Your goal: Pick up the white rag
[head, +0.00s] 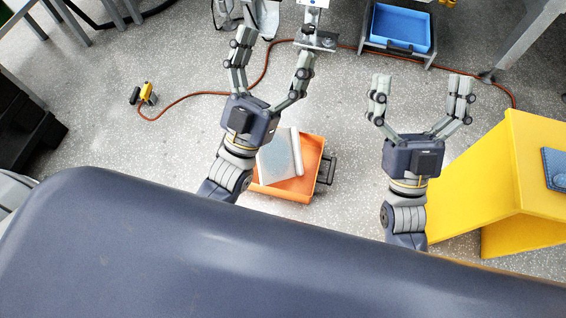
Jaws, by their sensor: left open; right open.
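A pale item with a white edge and a light grey-blue face (280,155) lies tilted in an orange tote (297,187) on the floor. I cannot tell for certain whether it is the white rag; no other white cloth is clear. My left gripper (272,48) is open and empty, its fingers spread and pointing away from me. Its wrist and arm pass over the left side of the tote and hide part of it. My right gripper (419,84) is open and empty, to the right of the tote and left of a yellow stand (490,165).
A blue item (556,168) lies on the yellow stand. A blue tote (400,27) sits on a grey frame at the back. An orange hose (190,96) runs across the floor to a yellow nozzle (147,93). Dark bins (25,130) stand at left.

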